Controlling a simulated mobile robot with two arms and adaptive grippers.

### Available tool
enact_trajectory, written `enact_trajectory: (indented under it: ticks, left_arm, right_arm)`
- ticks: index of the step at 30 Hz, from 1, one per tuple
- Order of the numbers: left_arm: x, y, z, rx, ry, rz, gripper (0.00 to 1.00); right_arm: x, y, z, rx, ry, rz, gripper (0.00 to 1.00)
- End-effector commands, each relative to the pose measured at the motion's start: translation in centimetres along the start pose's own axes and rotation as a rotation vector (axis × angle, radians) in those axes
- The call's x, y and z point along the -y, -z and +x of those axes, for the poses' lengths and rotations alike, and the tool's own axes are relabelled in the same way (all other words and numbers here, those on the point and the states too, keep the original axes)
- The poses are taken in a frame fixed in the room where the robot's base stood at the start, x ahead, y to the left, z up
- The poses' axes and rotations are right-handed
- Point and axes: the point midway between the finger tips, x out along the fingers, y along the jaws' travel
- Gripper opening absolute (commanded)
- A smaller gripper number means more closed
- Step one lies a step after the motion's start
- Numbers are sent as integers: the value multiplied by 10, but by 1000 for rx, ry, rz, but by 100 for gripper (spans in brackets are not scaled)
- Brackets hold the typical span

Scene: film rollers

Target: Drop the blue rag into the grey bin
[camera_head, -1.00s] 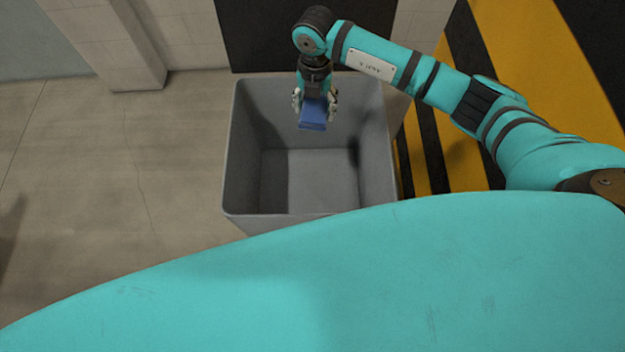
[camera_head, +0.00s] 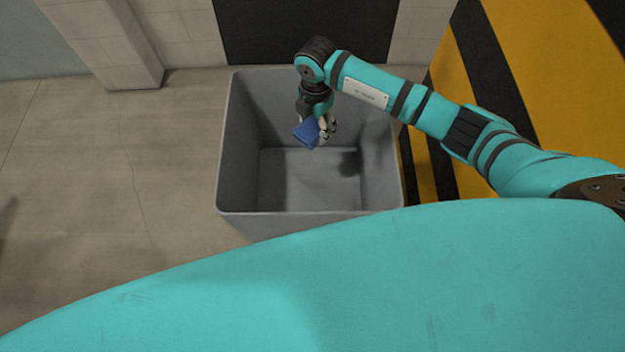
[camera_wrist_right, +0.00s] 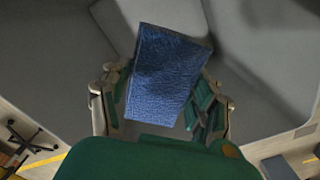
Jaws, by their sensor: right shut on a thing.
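The blue rag (camera_head: 306,132) is a small folded block held by my right gripper (camera_head: 317,129). The gripper is shut on it, over the inside of the grey bin (camera_head: 222,172). In the right wrist view the rag (camera_wrist_right: 168,75) sits tilted between the two fingers of my right gripper (camera_wrist_right: 160,98), with the grey bin walls (camera_wrist_right: 60,65) behind it. The bin is open at the top, and the part of its floor that shows is empty. My left gripper is not in view.
A yellow and black striped surface (camera_head: 560,85) lies to the right of the bin. A dark panel (camera_head: 300,30) and a pale wall pillar (camera_head: 105,40) stand behind. The concrete floor (camera_head: 80,170) to the left is clear.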

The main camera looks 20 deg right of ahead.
Motion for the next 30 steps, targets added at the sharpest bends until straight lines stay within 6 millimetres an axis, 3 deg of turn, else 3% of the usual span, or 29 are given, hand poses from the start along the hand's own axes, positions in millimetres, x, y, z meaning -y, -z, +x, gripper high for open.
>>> enact_trajectory:
  ticks: [2,10,11,17,26,30]
  left_arm:
    - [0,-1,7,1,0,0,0]
    - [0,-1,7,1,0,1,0]
    - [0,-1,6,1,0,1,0]
    - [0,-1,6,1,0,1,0]
    - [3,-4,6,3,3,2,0]
    - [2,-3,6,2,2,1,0]
  right_arm:
    - [0,0,8,0,-1,0,30]
    - [0,0,8,0,-1,0,30]
    - [0,0,8,0,-1,0,62]
    - [0,0,8,0,-1,0,88]
    - [0,0,6,0,-1,0,88]
    - [-1,-1,-8,2,-3,0,88]
